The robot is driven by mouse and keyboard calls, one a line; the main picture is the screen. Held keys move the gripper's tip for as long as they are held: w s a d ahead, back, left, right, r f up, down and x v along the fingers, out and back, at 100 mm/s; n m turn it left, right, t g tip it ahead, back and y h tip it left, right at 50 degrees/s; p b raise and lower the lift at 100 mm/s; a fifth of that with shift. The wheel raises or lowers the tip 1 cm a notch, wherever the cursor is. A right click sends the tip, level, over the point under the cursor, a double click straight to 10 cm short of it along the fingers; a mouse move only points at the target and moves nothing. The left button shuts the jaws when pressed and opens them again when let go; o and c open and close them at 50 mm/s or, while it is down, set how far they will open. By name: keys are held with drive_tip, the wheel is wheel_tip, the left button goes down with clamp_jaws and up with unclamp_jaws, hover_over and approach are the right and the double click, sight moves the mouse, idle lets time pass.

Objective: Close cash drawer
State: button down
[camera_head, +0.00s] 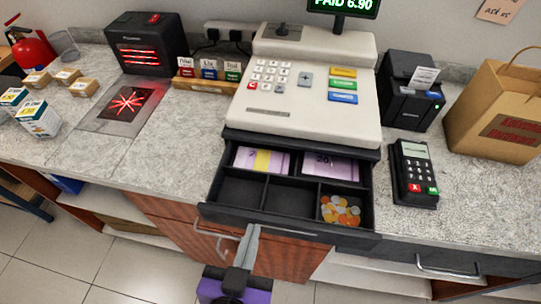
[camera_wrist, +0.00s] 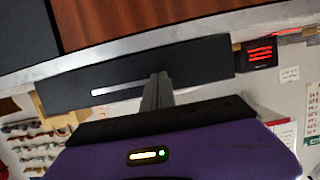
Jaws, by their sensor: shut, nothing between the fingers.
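The black cash drawer (camera_head: 290,222) is pulled out from under the white cash register (camera_head: 308,95). It holds banknotes in its back compartments and coins at the front right; the other front compartments look empty. My gripper (camera_head: 251,232) is shut and empty, its fingertips at the drawer's front face, left of its middle. I cannot tell whether they touch it. In the wrist view my gripper (camera_wrist: 160,78) points at the drawer's dark front (camera_wrist: 200,62), which has a pale strip on it.
A card terminal (camera_head: 414,172) and a black printer (camera_head: 409,92) stand right of the register, with a paper bag (camera_head: 495,115) beyond. Small boxes (camera_head: 38,118) and a black scanner (camera_head: 148,45) are at left. Metal cabinet handles (camera_head: 215,230) stick out below the counter.

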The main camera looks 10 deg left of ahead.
sight(269, 167)
drive_tip(key=w, duration=1.6)
drive_tip(key=shift+w+d+b, duration=0.25)
drive_tip(key=shift+d+b, duration=0.1)
drive_tip(key=s, duration=0.6)
drive_tip(key=shift+a, duration=0.15)
drive_tip(key=shift+s, duration=0.1)
